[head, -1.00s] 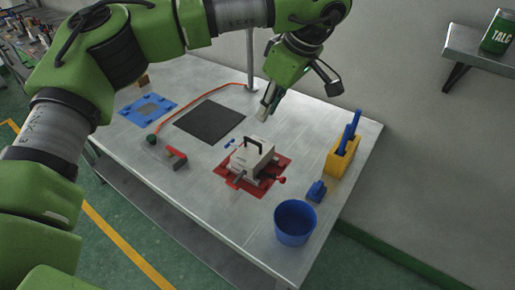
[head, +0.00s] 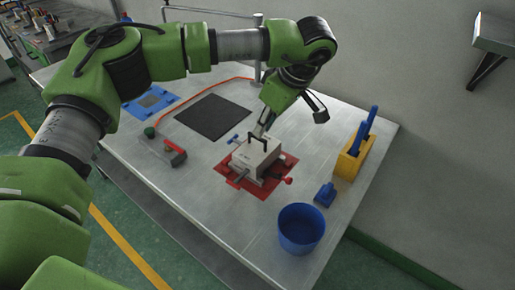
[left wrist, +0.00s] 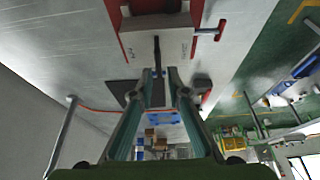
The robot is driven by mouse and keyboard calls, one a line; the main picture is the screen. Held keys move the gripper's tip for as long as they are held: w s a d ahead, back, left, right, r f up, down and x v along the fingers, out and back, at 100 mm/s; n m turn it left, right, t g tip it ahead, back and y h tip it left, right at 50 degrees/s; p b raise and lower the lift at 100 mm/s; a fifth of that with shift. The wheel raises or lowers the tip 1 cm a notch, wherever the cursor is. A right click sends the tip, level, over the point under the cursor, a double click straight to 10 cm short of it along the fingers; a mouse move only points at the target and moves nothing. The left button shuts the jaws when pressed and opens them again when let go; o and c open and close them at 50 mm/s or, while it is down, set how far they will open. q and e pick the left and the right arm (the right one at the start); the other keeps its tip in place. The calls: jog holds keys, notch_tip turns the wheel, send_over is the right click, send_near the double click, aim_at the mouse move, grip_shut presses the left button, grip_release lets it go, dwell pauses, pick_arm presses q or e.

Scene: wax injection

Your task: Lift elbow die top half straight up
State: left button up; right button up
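The elbow die (head: 252,160) is a light grey block with a dark handle (head: 265,139) on top. It sits on a red plate (head: 229,188) on the table. My left gripper (head: 263,129) is just behind the handle in the head view and partly hidden by it. In the left wrist view, the two fingertips (left wrist: 160,73) are apart, with the dark handle (left wrist: 156,48) in line with the gap between them. I cannot tell whether they touch it. The die's top half also shows there (left wrist: 157,22). My right gripper is in neither view.
A blue bucket (head: 301,232), a small blue item (head: 325,195) and a yellow holder (head: 352,157) with blue tools stand on the right. A black mat (head: 212,117), a blue frame (head: 165,97) and a red-handled tool (head: 173,152) lie left. A metal post stands behind.

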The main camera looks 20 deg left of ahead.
aim_at(257, 139)
pick_arm(q)
jog(key=shift+w+a+f, duration=0.15)
jog(key=shift+a+f, duration=0.05)
jog(key=shift+f, duration=0.5)
jog(key=shift+a+f+p, duration=0.1)
jog(key=shift+f+p, duration=0.2)
jog(key=p+x, duration=0.1)
jog(key=x, duration=0.2)
jog(key=shift+f, duration=0.3)
jog(key=shift+w+a+f, duration=0.15)
jog(key=shift+a+f, duration=0.05)
jog(key=shift+f, duration=0.2)
grip_shut()
jog(key=shift+r, duration=0.15)
